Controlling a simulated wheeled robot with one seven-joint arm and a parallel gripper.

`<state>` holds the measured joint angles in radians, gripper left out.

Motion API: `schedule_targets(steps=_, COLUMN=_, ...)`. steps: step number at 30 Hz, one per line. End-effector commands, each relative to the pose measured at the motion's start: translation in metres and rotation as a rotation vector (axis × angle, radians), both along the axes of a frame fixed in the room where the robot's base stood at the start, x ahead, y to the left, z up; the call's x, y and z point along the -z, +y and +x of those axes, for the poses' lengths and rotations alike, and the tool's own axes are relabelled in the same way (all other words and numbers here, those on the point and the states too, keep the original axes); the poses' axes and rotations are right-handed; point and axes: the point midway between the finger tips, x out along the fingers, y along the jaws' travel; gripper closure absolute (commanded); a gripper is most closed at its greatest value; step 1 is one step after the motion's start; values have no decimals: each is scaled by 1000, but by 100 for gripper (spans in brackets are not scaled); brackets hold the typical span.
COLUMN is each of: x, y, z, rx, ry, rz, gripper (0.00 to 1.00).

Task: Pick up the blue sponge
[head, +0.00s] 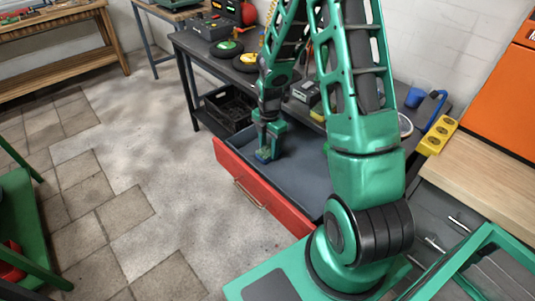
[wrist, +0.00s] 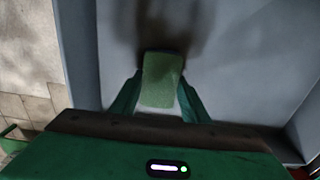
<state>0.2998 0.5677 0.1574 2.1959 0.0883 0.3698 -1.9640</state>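The sponge (wrist: 162,80) shows its greenish upper face in the wrist view, between the two fingers of my gripper (wrist: 160,82). The fingertips lie close along its left and right sides; I cannot tell whether they press on it. In the head view a small blue part of the sponge (head: 263,155) shows at the tip of my gripper (head: 268,147), which points down into the open drawer. The drawer (head: 297,176) has a grey inside and a red front. Whether the sponge rests on the drawer floor or is lifted is not clear.
The drawer walls stand around my gripper, and the rest of its visible floor looks bare. The workbench (head: 225,58) behind carries round discs and tools. A black crate (head: 230,108) sits left of the drawer. A yellow block (head: 437,136) is at the right. The floor at left is open.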

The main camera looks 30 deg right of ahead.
Motion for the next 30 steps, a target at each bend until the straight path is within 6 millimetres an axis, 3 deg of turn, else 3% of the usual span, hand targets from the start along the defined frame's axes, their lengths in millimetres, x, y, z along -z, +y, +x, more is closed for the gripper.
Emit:
schedule_targets(steps=13, x=-7, y=0, z=1, rx=0, ry=-2, rz=-1, gripper=82)
schedule_targets(steps=30, x=-93, y=0, z=1, rx=0, ry=-2, rz=-1, gripper=82)
